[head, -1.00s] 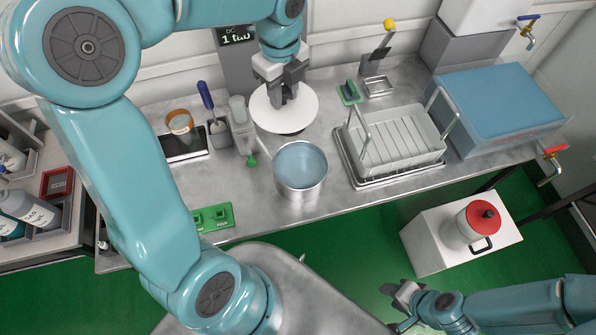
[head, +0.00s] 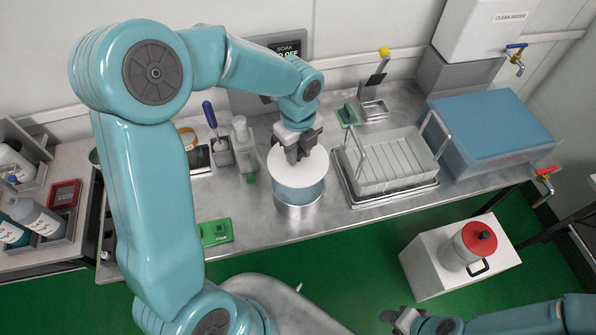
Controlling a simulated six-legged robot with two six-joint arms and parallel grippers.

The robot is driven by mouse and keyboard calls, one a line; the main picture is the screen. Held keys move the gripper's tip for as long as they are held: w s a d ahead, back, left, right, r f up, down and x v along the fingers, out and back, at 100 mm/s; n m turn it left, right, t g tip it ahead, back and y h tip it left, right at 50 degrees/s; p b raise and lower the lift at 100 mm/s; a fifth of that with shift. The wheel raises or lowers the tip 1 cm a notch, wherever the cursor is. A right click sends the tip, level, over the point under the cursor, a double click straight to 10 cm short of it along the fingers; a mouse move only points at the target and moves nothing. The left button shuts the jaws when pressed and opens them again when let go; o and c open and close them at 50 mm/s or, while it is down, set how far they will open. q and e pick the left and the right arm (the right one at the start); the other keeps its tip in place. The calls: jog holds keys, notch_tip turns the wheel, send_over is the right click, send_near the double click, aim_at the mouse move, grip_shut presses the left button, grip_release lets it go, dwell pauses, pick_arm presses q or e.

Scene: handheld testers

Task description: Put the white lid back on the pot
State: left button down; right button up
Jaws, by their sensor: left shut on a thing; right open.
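The white lid (head: 311,172) is a round flat disc in the head view. My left gripper (head: 298,153) is shut on it from above. The steel pot (head: 300,205) stands on the metal counter with bluish contents (head: 303,196) showing at its front. The lid is above the back part of the pot and hides its far rim. I cannot tell whether the lid touches the rim. My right gripper (head: 395,318) is open and empty at the bottom, over the floor, away from the pot.
A soap bottle (head: 241,140) and a brush holder (head: 219,152) stand to the left. A red-lidded jug (head: 473,245) is on a white stand.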

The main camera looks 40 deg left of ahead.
aim_at(298, 159)
pick_arm(q)
notch_tip(298, 159, down, 4)
jog(key=shift+w+r, duration=0.1)
jog(key=shift+r, duration=0.1)
notch_tip(298, 159, down, 5)
jog(key=shift+f, duration=0.1)
jog(key=shift+f+b, duration=0.45)
jog(key=shift+b, duration=0.05)
jog(key=c, duration=0.8)
grip_release()
